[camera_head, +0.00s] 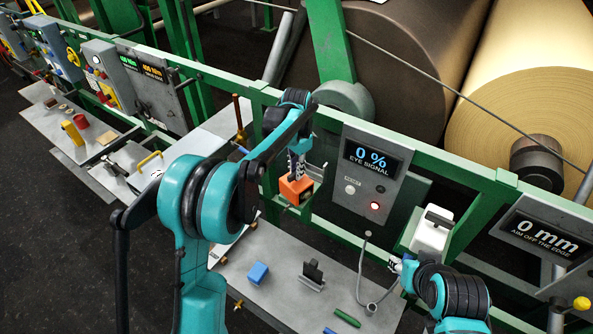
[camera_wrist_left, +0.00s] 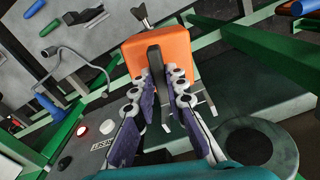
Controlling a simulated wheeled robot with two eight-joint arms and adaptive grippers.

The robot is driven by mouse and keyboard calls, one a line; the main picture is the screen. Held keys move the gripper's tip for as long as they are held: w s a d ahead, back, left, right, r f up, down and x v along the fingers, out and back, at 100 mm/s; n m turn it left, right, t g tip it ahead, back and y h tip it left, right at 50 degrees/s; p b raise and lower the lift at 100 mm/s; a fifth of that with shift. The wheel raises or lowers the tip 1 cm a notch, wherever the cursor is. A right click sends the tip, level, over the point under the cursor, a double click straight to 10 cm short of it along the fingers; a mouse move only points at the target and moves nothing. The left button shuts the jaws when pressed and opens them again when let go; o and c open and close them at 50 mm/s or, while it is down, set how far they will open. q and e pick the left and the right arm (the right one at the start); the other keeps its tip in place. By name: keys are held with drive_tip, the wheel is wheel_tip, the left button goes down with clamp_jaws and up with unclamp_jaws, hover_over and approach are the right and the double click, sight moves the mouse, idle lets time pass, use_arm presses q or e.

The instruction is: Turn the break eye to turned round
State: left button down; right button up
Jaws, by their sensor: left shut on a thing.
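The break eye, an orange block (camera_head: 296,189), sits on a green bracket on the machine's rail, left of the signal panel. In the left wrist view the orange block (camera_wrist_left: 183,47) has a dark upright tab (camera_wrist_left: 154,56) on its near face. My left gripper (camera_head: 297,174) reaches it from above, and in the wrist view its fingers (camera_wrist_left: 161,75) are closed around the tab. The signal panel (camera_head: 368,172) reads "0 % EYE SIGNAL" with a red lamp lit. My right gripper (camera_head: 402,267) is beside a white device at lower right; its finger gap is too small to judge.
A grey shelf (camera_head: 248,302) below holds a blue block (camera_head: 258,273), a black stand (camera_head: 312,274) and a green cylinder (camera_head: 347,317). The white device (camera_head: 432,230) stands on the right. The green rail and large rolls (camera_head: 535,105) lie behind.

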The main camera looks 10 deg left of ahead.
use_arm(q)
drive_tip(key=m, duration=0.7)
drive_tip(key=shift+r, duration=0.1)
drive_tip(key=m, duration=0.4)
drive_tip(key=shift+b, duration=0.35)
drive_tip(key=shift+m, duration=1.9)
drive_tip(key=c, duration=1.5)
unclamp_jaws()
drive_tip(key=shift+c, duration=0.2)
drive_tip(key=shift+r, duration=0.1)
